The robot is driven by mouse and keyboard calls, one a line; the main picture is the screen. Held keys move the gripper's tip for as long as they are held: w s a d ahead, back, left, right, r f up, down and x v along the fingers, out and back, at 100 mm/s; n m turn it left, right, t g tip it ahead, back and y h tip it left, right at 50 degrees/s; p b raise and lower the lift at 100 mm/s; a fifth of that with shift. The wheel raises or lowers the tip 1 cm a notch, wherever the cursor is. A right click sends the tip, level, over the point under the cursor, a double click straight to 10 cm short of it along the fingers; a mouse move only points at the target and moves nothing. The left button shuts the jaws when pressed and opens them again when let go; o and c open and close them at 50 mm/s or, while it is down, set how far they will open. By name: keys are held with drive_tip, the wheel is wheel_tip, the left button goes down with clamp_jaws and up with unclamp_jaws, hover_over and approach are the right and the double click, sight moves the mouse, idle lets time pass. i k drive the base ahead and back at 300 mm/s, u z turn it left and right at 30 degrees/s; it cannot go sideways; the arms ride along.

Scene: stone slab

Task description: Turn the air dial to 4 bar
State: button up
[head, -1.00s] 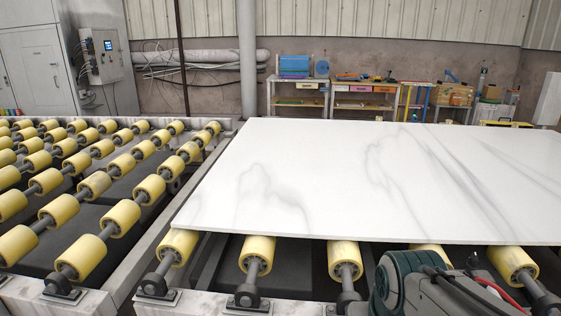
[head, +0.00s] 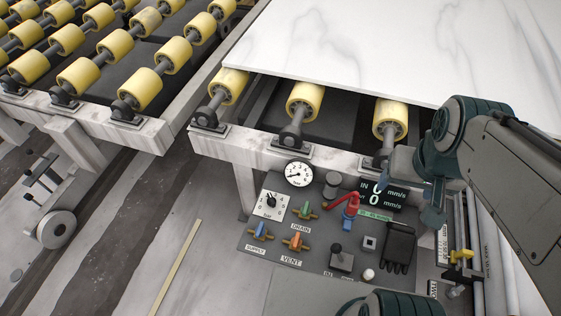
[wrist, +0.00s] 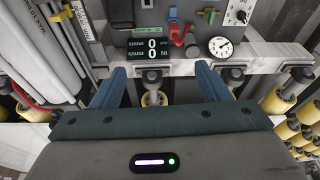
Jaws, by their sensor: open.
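The air dial (head: 271,204) is a white square plate with numbers around a small dark knob, at the left of the dark control panel (head: 330,259) in the head view. Its numbers and pointer setting are too small to read surely. It also shows near the top right of the wrist view (wrist: 238,13), partly cut off by the frame edge. My gripper (wrist: 160,70) is open and empty, with blue fingers wide apart. In the head view my gripper (head: 407,200) is to the right of the dial, apart from it, over the panel's right side.
A round gauge (head: 299,172) is just above the dial. Coloured valve handles (head: 295,241), a red lever (head: 351,204), a digital display (head: 382,195) and a black glove (head: 399,246) crowd the panel. Rollers (head: 305,100) and the white slab (head: 340,45) lie behind.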

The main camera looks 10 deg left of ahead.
sight(271, 201)
drive_tip(key=u, duration=0.55)
drive_tip(key=k, duration=1.3)
drive_tip(key=u, duration=1.05)
drive_tip(key=i, duration=1.05)
drive_tip(key=z, duration=0.7)
drive_tip(key=i, duration=0.45)
drive_tip(key=z, duration=0.45)
